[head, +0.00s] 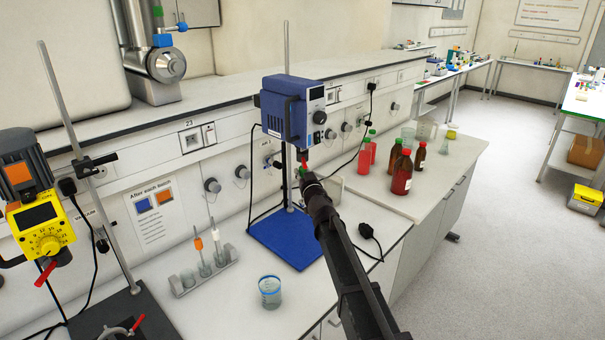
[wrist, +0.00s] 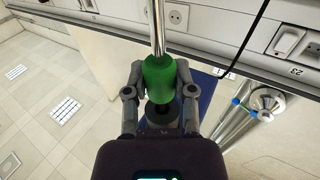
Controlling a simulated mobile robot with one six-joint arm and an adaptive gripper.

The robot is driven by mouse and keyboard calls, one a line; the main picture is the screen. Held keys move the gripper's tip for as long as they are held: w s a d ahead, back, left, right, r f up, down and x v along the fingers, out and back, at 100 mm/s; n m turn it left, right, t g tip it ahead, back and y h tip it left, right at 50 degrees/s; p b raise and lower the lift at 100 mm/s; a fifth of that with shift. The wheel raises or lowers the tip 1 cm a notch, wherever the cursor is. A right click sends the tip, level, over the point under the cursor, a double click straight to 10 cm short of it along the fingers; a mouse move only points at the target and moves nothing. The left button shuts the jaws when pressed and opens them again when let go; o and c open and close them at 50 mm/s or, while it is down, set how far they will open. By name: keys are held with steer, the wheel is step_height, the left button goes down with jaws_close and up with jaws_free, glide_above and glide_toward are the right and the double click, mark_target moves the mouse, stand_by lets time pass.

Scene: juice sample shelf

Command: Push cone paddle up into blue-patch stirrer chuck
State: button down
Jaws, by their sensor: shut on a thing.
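The blue stirrer (head: 285,108) is mounted on an upright rod over a blue base plate. Its chuck (head: 303,153), with red showing, is on its underside. My gripper (head: 305,178) is shut on a paddle with a green collar (wrist: 160,80), just below the chuck. The collar shows as a small green spot in the head view (head: 302,170). In the wrist view, a bright metal shaft (wrist: 158,28) runs from the collar to the top edge. A dark rounded part (wrist: 163,115) shows between the fingers. Whether the shaft is inside the chuck cannot be told.
A yellow stirrer (head: 40,228) with an orange patch stands at left. A rack (head: 205,277) holds paddles with orange and white collars. A beaker (head: 270,290) stands on the front bench. Red and brown bottles (head: 402,172) stand right of my arm.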

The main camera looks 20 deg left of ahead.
steer(key=shift+c, duration=1.8)
jaws_free()
steer(key=shift+r, duration=0.1)
steer(key=shift+f, duration=0.2)
